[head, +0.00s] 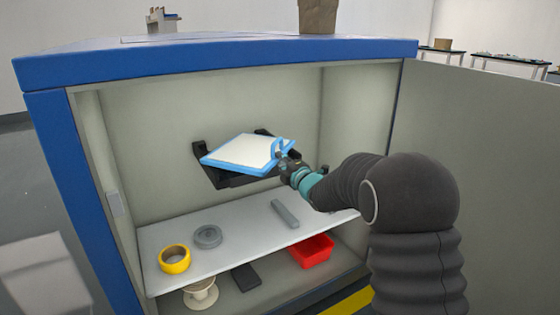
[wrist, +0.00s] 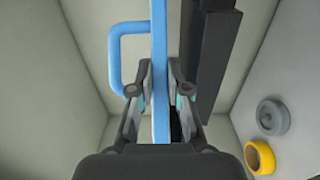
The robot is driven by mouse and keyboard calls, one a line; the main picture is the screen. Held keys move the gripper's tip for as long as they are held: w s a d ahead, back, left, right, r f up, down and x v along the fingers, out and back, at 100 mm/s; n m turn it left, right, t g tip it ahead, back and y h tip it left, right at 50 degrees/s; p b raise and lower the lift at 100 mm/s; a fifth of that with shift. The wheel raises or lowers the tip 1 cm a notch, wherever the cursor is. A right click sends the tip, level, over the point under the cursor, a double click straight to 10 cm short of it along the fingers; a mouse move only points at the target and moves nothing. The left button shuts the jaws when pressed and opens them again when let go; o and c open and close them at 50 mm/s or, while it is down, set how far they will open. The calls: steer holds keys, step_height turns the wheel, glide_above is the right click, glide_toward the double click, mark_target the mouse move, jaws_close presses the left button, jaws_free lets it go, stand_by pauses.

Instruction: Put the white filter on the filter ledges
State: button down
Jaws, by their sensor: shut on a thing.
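The white filter (head: 243,151) has a blue frame and a blue handle (head: 279,148). In the head view it is inside the cabinet, tilted, over the dark filter ledges (head: 201,152) on the back wall. My gripper (head: 284,162) is shut on the filter's right edge. In the wrist view the blue frame (wrist: 159,60) runs edge-on between the fingers of my gripper (wrist: 160,92), with the handle (wrist: 115,55) to its left. A dark ledge (wrist: 212,60) is close on the right of the frame. Whether the filter touches the ledges I cannot tell.
On the shelf (head: 245,225) below are a yellow ring (head: 174,270), a grey ring (head: 207,237) and a grey bar (head: 285,213). Under it are a red bin (head: 311,262), a spool (head: 201,298) and a dark block (head: 245,277). The cabinet door (head: 480,180) stands open at right.

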steer(key=shift+f+b, duration=0.3)
steer(key=shift+b, duration=0.25)
steer(key=c, duration=1.1)
jaws_free()
steer(key=shift+c, duration=0.2)
steer(key=shift+r, duration=0.1)
